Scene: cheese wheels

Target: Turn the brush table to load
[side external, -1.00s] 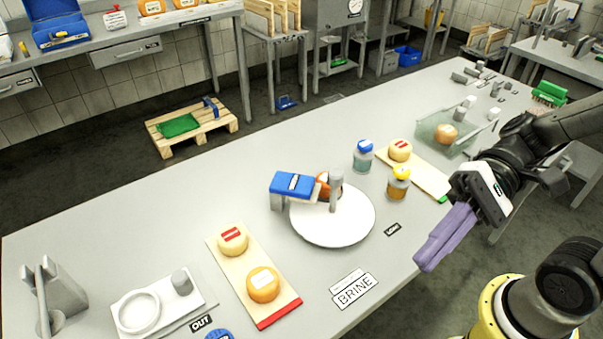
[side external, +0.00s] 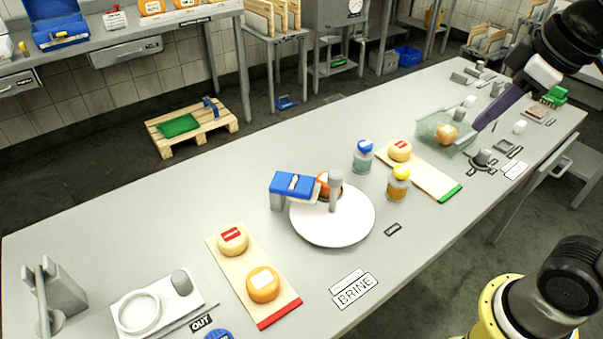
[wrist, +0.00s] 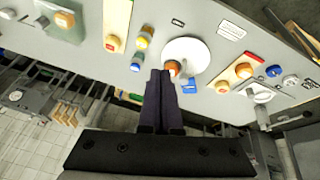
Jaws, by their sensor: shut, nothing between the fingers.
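The brush table is a white round disc (side external: 330,222) in the middle of the bench, with a grey upright post (side external: 336,190) on it. A blue brush block (side external: 294,185) reaches over its far left edge. An orange cheese wheel (side external: 322,187) sits by the post, partly hidden. In the wrist view the disc (wrist: 196,50) lies beyond the fingertips, with the orange wheel at its edge. My gripper (side external: 476,129), with purple fingers, is shut and empty by the clear tub at the far right, well away from the disc. It also shows in the wrist view (wrist: 160,72).
The clear tub (side external: 428,132) holds a cheese. A green-ended board (side external: 440,187) and two jars, blue-capped (side external: 363,158) and yellow-capped (side external: 398,185), stand right of the disc. A red-ended board (side external: 245,270) with two cheeses lies left. A small dark label (side external: 393,229) lies near the disc.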

